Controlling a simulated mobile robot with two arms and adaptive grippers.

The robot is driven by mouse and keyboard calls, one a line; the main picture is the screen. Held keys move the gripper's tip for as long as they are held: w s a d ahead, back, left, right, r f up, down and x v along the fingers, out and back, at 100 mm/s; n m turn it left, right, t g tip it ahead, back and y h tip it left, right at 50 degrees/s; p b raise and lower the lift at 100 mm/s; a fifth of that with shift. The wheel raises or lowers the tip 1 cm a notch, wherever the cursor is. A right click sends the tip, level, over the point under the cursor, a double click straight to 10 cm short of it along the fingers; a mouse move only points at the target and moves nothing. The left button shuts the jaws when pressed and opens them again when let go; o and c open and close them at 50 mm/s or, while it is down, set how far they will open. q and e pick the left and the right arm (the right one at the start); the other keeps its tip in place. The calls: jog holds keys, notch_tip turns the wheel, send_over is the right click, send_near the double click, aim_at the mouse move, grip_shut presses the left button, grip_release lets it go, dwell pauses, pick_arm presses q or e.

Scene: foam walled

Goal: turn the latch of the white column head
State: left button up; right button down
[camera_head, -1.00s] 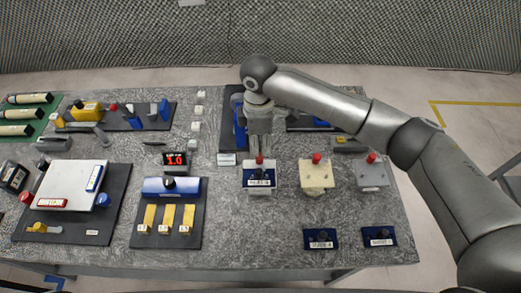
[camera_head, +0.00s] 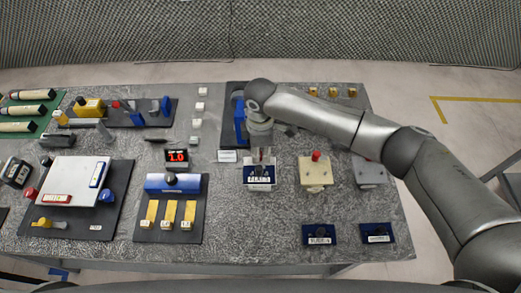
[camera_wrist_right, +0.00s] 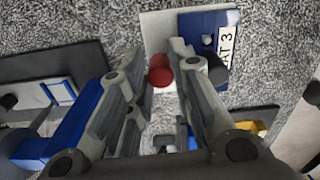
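The white column head (camera_head: 260,187) stands on the table near the middle, with a blue labelled plate (camera_head: 259,174) on it. Its red latch knob (camera_wrist_right: 160,72) shows in the right wrist view, between the fingertips. My right gripper (camera_head: 262,154) is over the head and partly hides the knob in the head view. In the wrist view the right gripper's fingers (camera_wrist_right: 159,50) are apart on either side of the knob; a firm grip does not show. My left gripper is not in view.
A cream head (camera_head: 315,175) and a grey head (camera_head: 369,174) stand to the right. Two blue labelled blocks, one on the left (camera_head: 319,234) and one on the right (camera_head: 377,232), lie in front. A blue unit with yellow keys (camera_head: 172,183) lies left.

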jog(key=shift+n, duration=0.3)
jog(key=n, duration=0.2)
jog(key=shift+n, duration=0.4)
jog(key=n, duration=0.3)
jog(key=shift+w+a+n, duration=0.1)
jog(key=shift+n, duration=0.2)
jog(key=n, duration=0.3)
jog(key=shift+n+b, duration=0.3)
jog(key=shift+a+r+n, duration=0.1)
jog(key=shift+n, duration=1.6)
jog(key=shift+w, duration=0.1)
jog(key=c, duration=1.6)
grip_release()
jog(key=shift+o, duration=0.2)
